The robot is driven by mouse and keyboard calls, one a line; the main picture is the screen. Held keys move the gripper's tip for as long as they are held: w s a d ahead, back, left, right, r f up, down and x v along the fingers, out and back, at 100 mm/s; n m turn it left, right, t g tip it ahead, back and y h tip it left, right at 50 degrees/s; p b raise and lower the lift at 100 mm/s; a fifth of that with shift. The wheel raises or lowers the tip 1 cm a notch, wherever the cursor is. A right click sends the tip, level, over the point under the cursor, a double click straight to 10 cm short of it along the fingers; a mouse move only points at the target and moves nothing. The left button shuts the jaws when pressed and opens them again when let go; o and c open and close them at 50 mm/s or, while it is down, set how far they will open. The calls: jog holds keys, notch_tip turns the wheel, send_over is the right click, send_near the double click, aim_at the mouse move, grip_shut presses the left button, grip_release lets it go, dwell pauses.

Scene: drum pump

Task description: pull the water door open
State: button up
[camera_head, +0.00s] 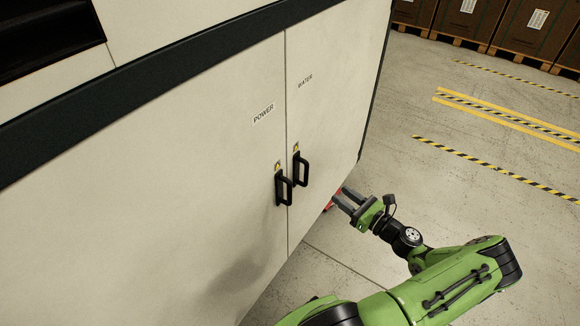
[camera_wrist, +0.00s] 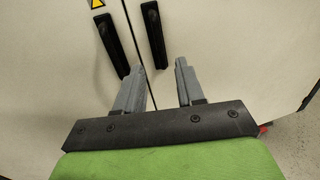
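The water door (camera_head: 335,90) is the right-hand white panel and looks shut, with a thin seam between it and the power door (camera_head: 200,150). Its black bar handle (camera_head: 302,171) stands just right of the seam; the power door's handle (camera_head: 284,190) is just left of it. My gripper (camera_head: 341,197) is open and empty, in front of the water door, right of and a little lower than its handle. In the wrist view, my gripper (camera_wrist: 158,70) has both fingers apart, below the water handle (camera_wrist: 153,34) and the power handle (camera_wrist: 108,45). Neither handle is between the fingers.
A red item (camera_head: 335,198) shows partly behind my gripper by the cabinet's lower right edge. The concrete floor right of the cabinet is open, with yellow-black striped lines (camera_head: 500,170). Brown crates (camera_head: 465,20) on pallets stand at the far right.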

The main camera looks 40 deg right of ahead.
aim_at(308, 172)
jog(key=w, duration=0.5)
jog(key=w+a+b, duration=0.1)
jog(key=w, duration=0.4)
jog(key=w+a+b, duration=0.1)
jog(key=w, duration=0.4)
jog(key=shift+r, duration=0.1)
grip_shut()
